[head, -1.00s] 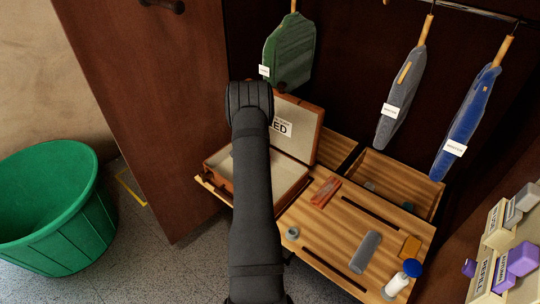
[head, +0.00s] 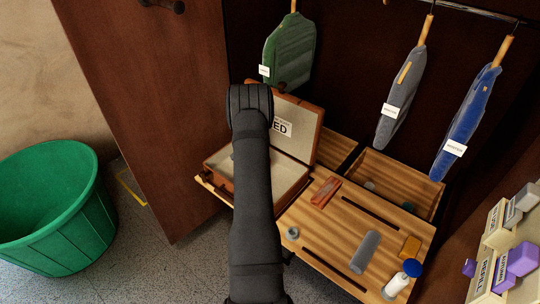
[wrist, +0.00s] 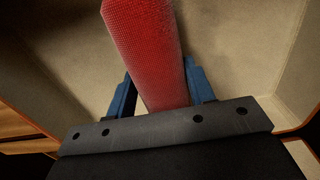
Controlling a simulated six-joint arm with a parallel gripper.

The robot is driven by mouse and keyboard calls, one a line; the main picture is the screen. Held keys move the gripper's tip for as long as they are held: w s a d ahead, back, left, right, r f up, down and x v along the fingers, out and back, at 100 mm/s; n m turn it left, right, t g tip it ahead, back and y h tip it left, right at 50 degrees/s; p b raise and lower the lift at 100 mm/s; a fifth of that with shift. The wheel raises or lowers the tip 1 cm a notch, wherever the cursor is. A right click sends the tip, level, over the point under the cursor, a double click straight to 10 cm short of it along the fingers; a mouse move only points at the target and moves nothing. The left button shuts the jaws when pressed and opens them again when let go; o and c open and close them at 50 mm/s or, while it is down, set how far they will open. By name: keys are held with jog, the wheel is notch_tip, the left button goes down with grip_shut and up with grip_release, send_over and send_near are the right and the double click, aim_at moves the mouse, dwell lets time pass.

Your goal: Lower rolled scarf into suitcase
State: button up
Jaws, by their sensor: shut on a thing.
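The rolled scarf (wrist: 150,50) is red and fine-textured, and shows in the wrist view between the two blue fingers. My gripper (wrist: 158,78) is shut on it. Behind the scarf is the cream lining of the open suitcase (wrist: 235,50), so the scarf is over or within it; the gap to its floor cannot be told. In the head view the brown suitcase (head: 217,164) lies open with its lid raised at the back. My arm covers its middle and hides the scarf and most of my gripper.
A slatted wooden board (head: 335,220) right of the suitcase holds a red-brown block (head: 325,192), a grey roll (head: 365,252) and a blue-capped bottle (head: 402,280). Garments hang behind. A wooden door (head: 145,110) and green bin (head: 50,210) are left.

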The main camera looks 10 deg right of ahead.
jog(key=shift+f, duration=1.2)
dwell(0.4)
jog(key=o, duration=1.1)
jog(key=shift+r, duration=0.1)
notch_tip(320, 180, up, 17)
jog(key=shift+r, duration=0.15)
notch_tip(320, 180, down, 18)
jog(key=shift+r, duration=0.3)
